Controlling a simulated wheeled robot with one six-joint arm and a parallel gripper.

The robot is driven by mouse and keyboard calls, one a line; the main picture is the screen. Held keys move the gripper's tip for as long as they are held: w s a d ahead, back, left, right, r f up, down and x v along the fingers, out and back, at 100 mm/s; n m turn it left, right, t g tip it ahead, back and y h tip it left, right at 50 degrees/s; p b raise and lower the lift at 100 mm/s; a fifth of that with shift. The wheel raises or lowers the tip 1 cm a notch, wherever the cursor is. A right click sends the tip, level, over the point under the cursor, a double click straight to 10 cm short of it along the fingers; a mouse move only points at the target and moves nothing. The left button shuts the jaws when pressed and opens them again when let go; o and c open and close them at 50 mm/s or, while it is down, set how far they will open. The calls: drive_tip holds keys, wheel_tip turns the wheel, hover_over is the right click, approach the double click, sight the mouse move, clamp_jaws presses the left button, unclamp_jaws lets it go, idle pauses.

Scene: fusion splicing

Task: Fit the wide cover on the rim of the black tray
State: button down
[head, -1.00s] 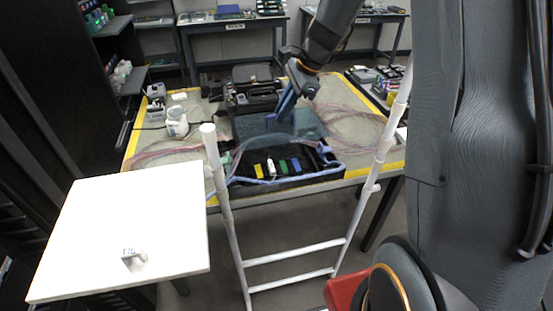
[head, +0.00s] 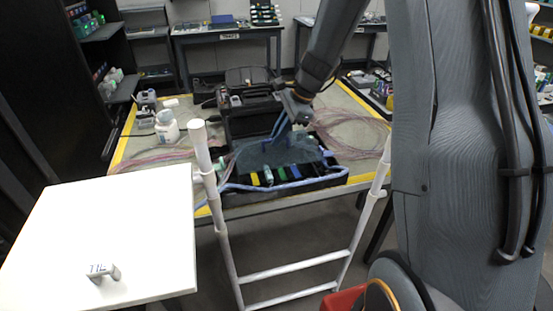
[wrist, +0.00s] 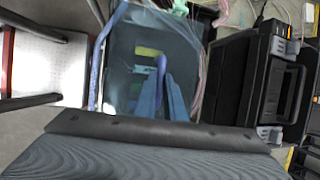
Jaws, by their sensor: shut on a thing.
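The wide cover (head: 285,153) is a see-through, bluish-grey sheet over the back part of the black tray (head: 318,181). The tray's front strip shows beyond it, with yellow, green and blue pieces inside. My gripper (head: 277,137) has blue fingers and is shut on the cover's blue upright handle from above. In the wrist view the cover (wrist: 188,60) fills the middle, and my gripper (wrist: 162,85) meets the handle near its centre. The cover looks close to the tray, but I cannot tell whether its edges touch the rim.
A blue cable (head: 290,186) runs along the tray's front edge. A black case (head: 250,95) stands behind the tray. A white ladder-like frame (head: 208,165) stands before the table. A white board (head: 110,240) is at the left. Loose fibre coils (head: 350,132) lie to the right.

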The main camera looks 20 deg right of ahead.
sight(279, 150)
drive_tip(key=shift+f+p, duration=0.55)
drive_tip(key=shift+f, duration=2.8)
drive_tip(key=shift+f, duration=0.1)
drive_tip(key=c, duration=1.8)
unclamp_jaws()
drive_tip(key=shift+c, duration=0.2)
drive_tip(key=b+v, duration=0.2)
drive_tip(key=v, duration=1)
drive_tip(key=shift+a, duration=0.15)
drive_tip(key=s+a+f+n+h, duration=0.1)
drive_tip(key=s+a+n+h, duration=0.1)
drive_tip(key=s+n, duration=0.6)
drive_tip(key=s+a+f+n+g+h, duration=0.1)
drive_tip(key=s+a+f+n+h, duration=0.1)
drive_tip(key=s+n, duration=0.7)
drive_tip(key=s, duration=0.6)
drive_tip(key=shift+a+n+h, duration=0.2)
drive_tip(key=shift+n+h, duration=0.1)
